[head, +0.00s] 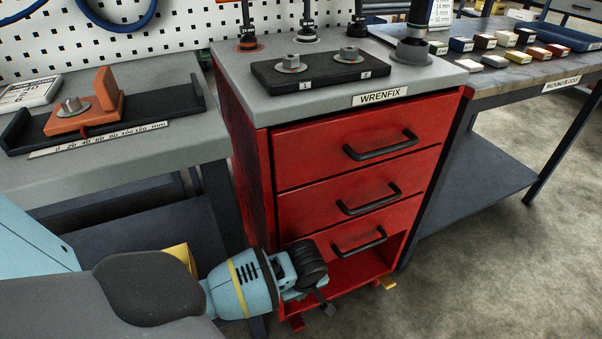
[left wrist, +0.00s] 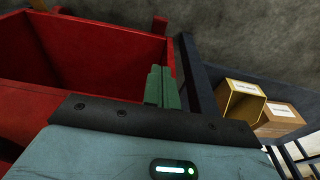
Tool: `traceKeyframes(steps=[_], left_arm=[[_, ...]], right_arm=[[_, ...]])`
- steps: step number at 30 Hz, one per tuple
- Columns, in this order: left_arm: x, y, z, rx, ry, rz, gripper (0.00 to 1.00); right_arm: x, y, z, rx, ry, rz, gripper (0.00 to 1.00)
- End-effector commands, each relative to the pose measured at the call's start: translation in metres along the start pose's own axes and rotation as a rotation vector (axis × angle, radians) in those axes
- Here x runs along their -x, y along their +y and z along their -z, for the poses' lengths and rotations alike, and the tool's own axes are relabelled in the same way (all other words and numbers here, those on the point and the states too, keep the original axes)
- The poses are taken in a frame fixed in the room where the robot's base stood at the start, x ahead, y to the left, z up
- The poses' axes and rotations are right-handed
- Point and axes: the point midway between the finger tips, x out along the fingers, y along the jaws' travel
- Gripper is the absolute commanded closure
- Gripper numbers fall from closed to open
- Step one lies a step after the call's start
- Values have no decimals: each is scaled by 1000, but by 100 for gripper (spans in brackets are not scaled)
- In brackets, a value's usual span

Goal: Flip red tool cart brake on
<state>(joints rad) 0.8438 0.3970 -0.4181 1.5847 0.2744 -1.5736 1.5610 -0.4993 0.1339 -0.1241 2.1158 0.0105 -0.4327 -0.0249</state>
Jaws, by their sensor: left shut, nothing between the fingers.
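The red tool cart (head: 350,200) stands in the middle of the head view, with three drawers and an open bottom bay. A small yellow-orange tab (head: 388,283) sticks out low at its front right corner; I cannot tell whether it is the brake, or its position. A red-orange piece (head: 296,323) shows low at the front left. My left gripper (head: 326,306) is low in front of the cart's lower left front. My right gripper is out of view.
A grey bench (head: 110,160) stands left of the cart, and another bench (head: 490,170) with a low shelf stands right. In the left wrist view, cardboard boxes (left wrist: 240,102) lie beside a dark frame (left wrist: 200,85). Concrete floor (head: 480,280) is clear at front right.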

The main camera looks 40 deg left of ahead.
Motion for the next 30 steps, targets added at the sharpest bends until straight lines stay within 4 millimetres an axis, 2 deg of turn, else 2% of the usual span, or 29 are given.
traceKeyframes(steps=[7,14,20,30], left_arm=[[1,2,2,8,3,2,100],[-5,1,2,7,3,3,100],[-34,0,2,7,3,6,100],[-99,0,1,5,2,5,100]], right_arm=[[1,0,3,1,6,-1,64],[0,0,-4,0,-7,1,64],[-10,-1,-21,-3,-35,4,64],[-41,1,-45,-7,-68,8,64]])
